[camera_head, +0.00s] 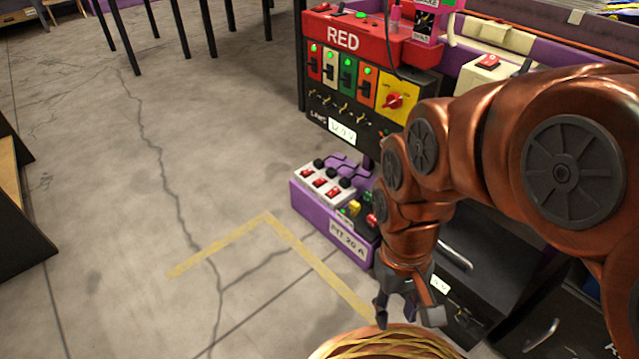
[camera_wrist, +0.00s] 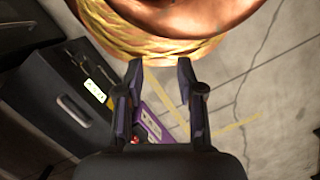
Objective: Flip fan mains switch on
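My gripper (camera_head: 405,310) hangs low in front of the drawers in the head view, its fingers pointing down. In the wrist view its two fingers (camera_wrist: 160,70) are apart with nothing between them. A RED control panel (camera_head: 343,80) stands upright behind, with a row of toggle switches under green lights and a red rotary knob (camera_head: 394,101) on yellow. A low purple box (camera_head: 318,215) carries red rocker switches (camera_head: 319,182) on white. A cream box (camera_head: 484,76) with a red switch (camera_head: 487,62) sits farther right, partly behind my arm. I cannot read which switch is the fan mains.
Black drawers (camera_head: 462,232) with metal handles stand at the right, partly hidden by my arm. Thin black legs (camera_head: 180,30) stand at the back. A dark edged object (camera_head: 22,215) is at the far left. The concrete floor between is clear, with yellow tape (camera_head: 222,245).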

